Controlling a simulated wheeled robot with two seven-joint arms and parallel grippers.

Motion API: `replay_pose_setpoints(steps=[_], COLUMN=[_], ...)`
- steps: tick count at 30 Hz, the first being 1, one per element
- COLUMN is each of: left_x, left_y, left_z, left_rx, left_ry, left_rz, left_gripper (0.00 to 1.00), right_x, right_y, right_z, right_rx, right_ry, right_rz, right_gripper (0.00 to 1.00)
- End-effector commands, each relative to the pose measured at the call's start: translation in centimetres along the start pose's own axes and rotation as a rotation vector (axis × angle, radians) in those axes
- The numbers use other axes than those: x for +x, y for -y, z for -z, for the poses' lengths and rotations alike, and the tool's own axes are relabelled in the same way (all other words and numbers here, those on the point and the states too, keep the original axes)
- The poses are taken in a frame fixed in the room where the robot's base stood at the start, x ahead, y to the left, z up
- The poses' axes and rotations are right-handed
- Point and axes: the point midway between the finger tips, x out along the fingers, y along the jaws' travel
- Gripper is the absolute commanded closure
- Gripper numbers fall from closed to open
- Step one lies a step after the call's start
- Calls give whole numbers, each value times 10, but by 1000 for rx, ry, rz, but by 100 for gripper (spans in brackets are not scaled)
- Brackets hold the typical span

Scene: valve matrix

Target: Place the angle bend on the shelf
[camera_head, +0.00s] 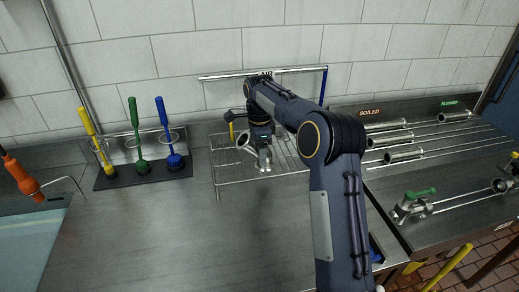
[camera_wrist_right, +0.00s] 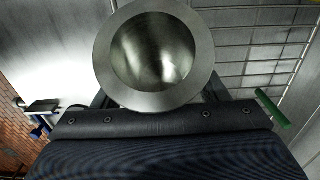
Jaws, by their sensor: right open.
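The angle bend (camera_head: 243,142) is a shiny steel elbow with flanged ends. It is at the wire shelf (camera_head: 222,184) at the back middle of the counter; I cannot tell how firmly it rests there. My right gripper (camera_head: 263,152) points down at the bend. In the right wrist view the bend's round flange (camera_wrist_right: 200,50) faces the camera, with parts of the open fingers showing on both sides of it. The fingers partly hide behind the flange, so contact is unclear. My left gripper is not in view.
Yellow, green and blue brushes (camera_head: 140,135) stand in a dark holder to the left. Steel pipe pieces (camera_head: 390,140) lie on a rack at right, near a "SOILED" label. A green-handled valve (camera_head: 410,205) lies nearer. The front counter (camera_head: 150,235) is clear.

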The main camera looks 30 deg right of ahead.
Motion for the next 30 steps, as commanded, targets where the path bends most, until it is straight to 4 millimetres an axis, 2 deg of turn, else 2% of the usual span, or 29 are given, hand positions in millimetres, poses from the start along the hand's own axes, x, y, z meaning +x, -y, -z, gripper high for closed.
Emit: replay_pose_setpoints(steps=[5, 8, 21, 25, 30], left_x=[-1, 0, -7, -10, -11], left_y=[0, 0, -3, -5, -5], left_z=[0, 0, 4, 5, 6], left_rx=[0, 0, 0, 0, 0], left_ry=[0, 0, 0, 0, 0], left_rz=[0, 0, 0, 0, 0], left_gripper=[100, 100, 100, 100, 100], right_x=[-3, -11, -100, -116, -123], right_y=[0, 1, 1, 1, 0], right_z=[0, 0, 0, 0, 0], right_rx=[0, 1, 0, 1, 0], right_ry=[0, 0, 0, -1, -1], right_rz=[1, 4, 4, 3, 0], right_gripper=[33, 33, 33, 33, 33])
